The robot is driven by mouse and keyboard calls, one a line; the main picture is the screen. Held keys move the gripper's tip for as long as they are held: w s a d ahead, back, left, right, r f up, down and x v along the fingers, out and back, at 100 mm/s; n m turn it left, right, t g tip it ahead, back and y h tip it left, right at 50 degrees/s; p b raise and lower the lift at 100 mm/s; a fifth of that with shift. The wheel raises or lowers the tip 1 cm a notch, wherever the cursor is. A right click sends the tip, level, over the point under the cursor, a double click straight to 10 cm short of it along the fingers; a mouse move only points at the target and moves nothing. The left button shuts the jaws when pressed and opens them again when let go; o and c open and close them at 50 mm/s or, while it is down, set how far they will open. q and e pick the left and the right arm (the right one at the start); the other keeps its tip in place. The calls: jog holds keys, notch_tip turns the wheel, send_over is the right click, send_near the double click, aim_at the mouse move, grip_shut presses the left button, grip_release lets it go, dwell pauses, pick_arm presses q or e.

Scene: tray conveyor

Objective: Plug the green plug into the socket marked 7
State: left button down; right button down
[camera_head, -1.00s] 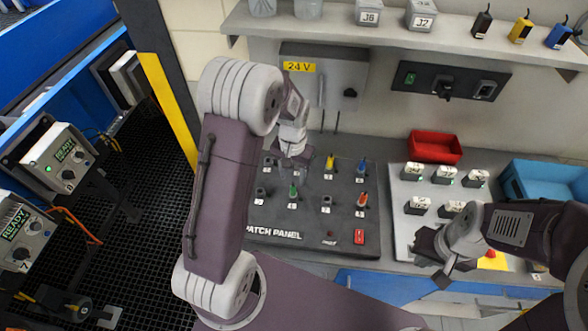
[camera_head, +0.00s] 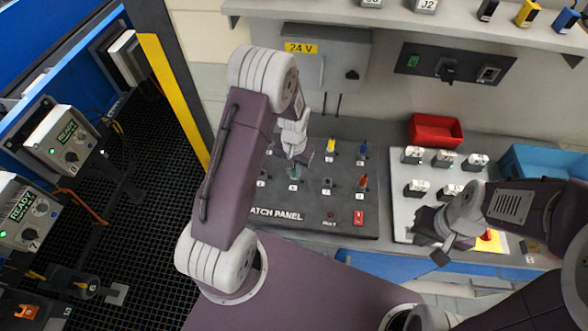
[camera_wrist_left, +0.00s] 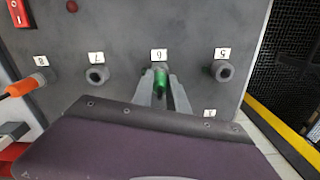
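The green plug (camera_head: 294,172) stands upright in the socket marked 6 on the dark patch panel (camera_head: 290,226). In the left wrist view the green plug (camera_wrist_left: 160,80) shows between the two fingers of my left gripper (camera_wrist_left: 162,88). The fingers are open, one on each side of it; contact cannot be made out. The socket marked 7 (camera_wrist_left: 97,75) is empty, beside socket 6; it also shows in the head view (camera_head: 327,183). My right gripper (camera_head: 430,242) appears open and empty, in front of the switch board at the right.
An orange plug (camera_wrist_left: 22,87) stands in socket 8, next to socket 7. Yellow (camera_head: 331,146) and blue (camera_head: 362,151) plugs stand in the back row. Socket 5 (camera_wrist_left: 222,72) is empty. A red bin (camera_head: 436,130) stands at the back right.

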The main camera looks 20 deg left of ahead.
pick_arm(q)
jog(key=shift+r, duration=0.15)
jog(key=shift+r+p, duration=1.4)
jog(key=shift+r, duration=0.1)
notch_tip(320, 180, up, 4)
jog(key=p, duration=0.3)
jog(key=shift+p, duration=0.3)
